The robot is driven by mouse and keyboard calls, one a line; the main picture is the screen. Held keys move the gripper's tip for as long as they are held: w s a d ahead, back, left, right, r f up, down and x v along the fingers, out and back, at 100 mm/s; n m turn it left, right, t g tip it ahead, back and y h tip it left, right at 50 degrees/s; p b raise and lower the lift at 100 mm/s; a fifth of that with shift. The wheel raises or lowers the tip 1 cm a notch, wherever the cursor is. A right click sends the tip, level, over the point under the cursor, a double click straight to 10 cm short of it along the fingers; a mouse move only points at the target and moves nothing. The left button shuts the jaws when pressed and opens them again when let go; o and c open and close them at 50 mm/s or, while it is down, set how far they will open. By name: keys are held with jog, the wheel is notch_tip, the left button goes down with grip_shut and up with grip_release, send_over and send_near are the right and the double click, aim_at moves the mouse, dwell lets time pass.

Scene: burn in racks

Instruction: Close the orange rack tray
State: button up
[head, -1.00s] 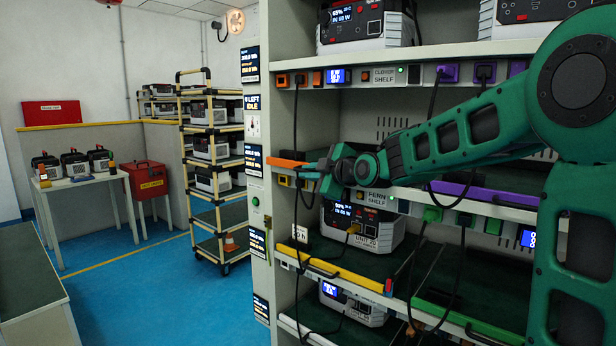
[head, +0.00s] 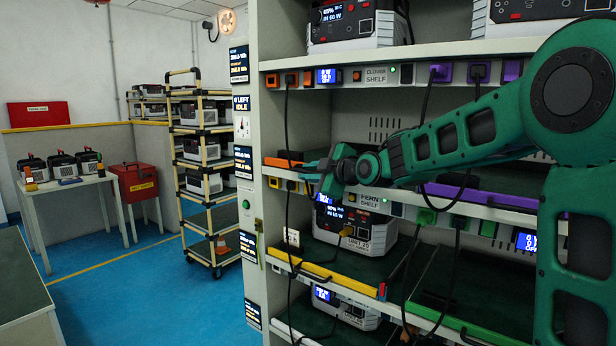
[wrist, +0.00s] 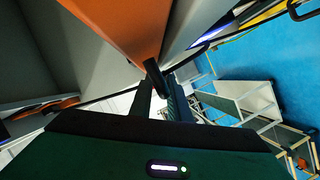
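The orange tray (head: 284,162) sits on the rack at the level above the yellow-fronted tray. Its orange front panel (wrist: 125,25) fills the top middle of the wrist view. A black handle (wrist: 154,74) stands out from this panel. My gripper (head: 314,172) is at the right end of the visible orange edge in the head view. In the wrist view the two dark fingers of my gripper (wrist: 160,98) are close together at the handle, with a narrow gap between them. I cannot tell whether they grip it. The tray's inside is hidden.
A yellow-fronted tray (head: 330,271) juts out below, with a green-fronted one (head: 450,323) to its right. A purple-fronted tray (head: 480,196) lies right, under my arm. Black cables hang in front of the shelves. Blue floor (head: 150,285) is free at left.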

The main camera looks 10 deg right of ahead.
jog(key=v, duration=1)
jog(key=shift+s, duration=0.3)
jog(key=shift+d, duration=0.15)
jog(key=s+d+f+m+g+h, duration=0.25)
jog(key=s+f+m, duration=0.25)
jog(key=s+f, duration=0.35)
jog(key=s+d+f+m+g+h, duration=0.2)
jog(key=s+f+m+g, duration=0.3)
jog(key=s+f, duration=0.4)
jog(key=s+d+f+m+g+h, duration=0.25)
jog(key=s+f+m, duration=0.4)
jog(key=s, duration=0.35)
jog(key=s+d+f+m+g, duration=0.1)
jog(key=s+d+m+g, duration=0.1)
jog(key=s+d, duration=0.3)
jog(key=s+d+f+m+g+y, duration=0.1)
jog(key=s+d+m, duration=0.3)
jog(key=s, duration=0.6)
jog(key=shift+s+d+f+g, duration=0.15)
jog(key=shift+s+d+g, duration=0.05)
jog(key=shift+d+g, duration=0.55)
